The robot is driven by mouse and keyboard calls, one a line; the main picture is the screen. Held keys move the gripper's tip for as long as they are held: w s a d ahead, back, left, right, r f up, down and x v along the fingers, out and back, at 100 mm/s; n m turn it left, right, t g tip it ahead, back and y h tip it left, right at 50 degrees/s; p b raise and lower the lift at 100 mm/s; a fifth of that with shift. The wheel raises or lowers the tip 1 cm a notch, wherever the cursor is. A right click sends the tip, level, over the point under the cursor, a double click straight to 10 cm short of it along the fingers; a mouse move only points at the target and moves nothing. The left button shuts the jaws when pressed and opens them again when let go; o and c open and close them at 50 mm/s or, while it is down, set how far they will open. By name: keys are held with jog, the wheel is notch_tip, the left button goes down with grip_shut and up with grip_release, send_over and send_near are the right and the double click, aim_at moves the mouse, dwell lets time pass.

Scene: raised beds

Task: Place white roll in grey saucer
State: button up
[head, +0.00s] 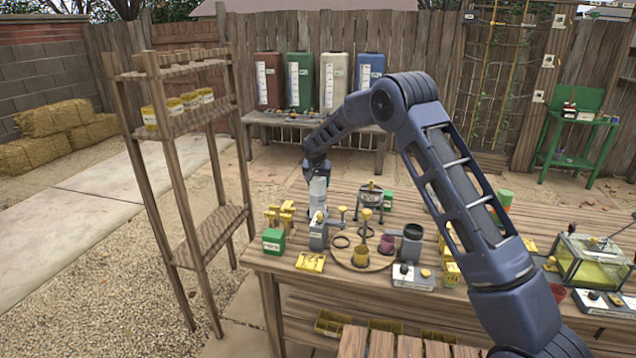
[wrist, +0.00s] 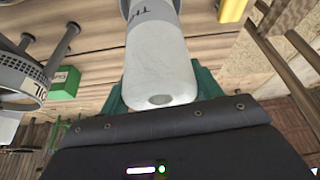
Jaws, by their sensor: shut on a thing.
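The white roll (wrist: 160,65) fills the upper middle of the wrist view, with dark lettering on its side and a small grey spot on its near end. My gripper (wrist: 163,92) has a dark green finger on each side of the roll and is shut on it. In the head view my gripper (head: 318,178) is at the left part of the bench, with the pale roll (head: 318,192) low in it, above or beside a grey block (head: 318,234); the gap between them is unclear. I cannot pick out the grey saucer for certain in either view.
A round wooden board (head: 376,262) holds cups and rings on the wooden bench (head: 275,262). A tall wooden shelf (head: 205,240) stands to the left.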

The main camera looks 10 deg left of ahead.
jog(key=o, duration=1.4)
jog(key=v, duration=1.2)
jog(key=shift+r, duration=0.1)
